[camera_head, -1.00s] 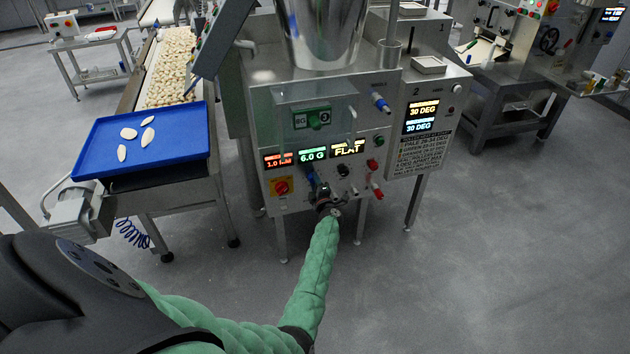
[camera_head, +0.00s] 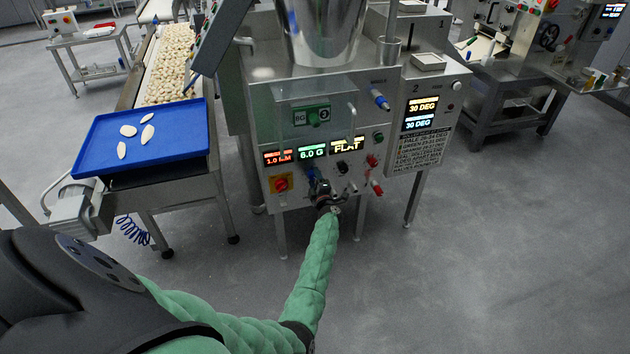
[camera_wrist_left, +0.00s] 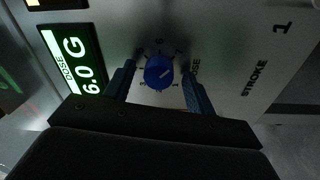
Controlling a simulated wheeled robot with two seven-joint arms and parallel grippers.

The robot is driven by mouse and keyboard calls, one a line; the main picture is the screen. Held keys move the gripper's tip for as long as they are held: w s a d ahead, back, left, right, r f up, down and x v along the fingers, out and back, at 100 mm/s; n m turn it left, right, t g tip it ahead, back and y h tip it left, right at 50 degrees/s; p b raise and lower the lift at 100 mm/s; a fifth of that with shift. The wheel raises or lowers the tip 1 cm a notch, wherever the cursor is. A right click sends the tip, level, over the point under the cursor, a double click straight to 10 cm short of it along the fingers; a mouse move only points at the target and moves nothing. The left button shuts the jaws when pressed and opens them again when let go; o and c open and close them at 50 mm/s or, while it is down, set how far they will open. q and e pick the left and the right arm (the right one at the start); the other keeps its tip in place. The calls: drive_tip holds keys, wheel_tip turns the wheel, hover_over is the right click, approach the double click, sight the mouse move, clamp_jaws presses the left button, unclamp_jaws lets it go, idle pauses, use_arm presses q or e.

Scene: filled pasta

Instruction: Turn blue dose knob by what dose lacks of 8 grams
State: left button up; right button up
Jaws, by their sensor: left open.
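The blue dose knob (camera_wrist_left: 158,72) shows in the left wrist view, on the machine's front panel, with a pale pointer mark and a ring of scale marks around it. The dose display (camera_wrist_left: 76,62) beside it reads 6.0 G; in the head view it (camera_head: 312,152) shows green. My left gripper (camera_wrist_left: 160,88) is open, with one finger on each side of the knob; I cannot tell if the fingers touch it. In the head view my left gripper (camera_head: 319,185) is at the panel below the dose display and hides most of the knob. My right gripper is not in view.
A red display (camera_head: 277,158) and a FLAT display (camera_head: 348,145) flank the dose display. A red stop button (camera_head: 281,184), red handles (camera_head: 376,187) and a blue-tipped lever (camera_head: 381,101) stick out nearby. A blue tray (camera_head: 140,158) with dough pieces stands left. Floor at right is clear.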

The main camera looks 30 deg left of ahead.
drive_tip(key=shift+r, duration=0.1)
use_arm(q)
drive_tip(key=p+v, duration=0.2)
drive_tip(key=v, duration=0.5)
drive_tip(key=shift+s+d+p, duration=0.25)
drive_tip(key=shift+d+p, duration=0.05)
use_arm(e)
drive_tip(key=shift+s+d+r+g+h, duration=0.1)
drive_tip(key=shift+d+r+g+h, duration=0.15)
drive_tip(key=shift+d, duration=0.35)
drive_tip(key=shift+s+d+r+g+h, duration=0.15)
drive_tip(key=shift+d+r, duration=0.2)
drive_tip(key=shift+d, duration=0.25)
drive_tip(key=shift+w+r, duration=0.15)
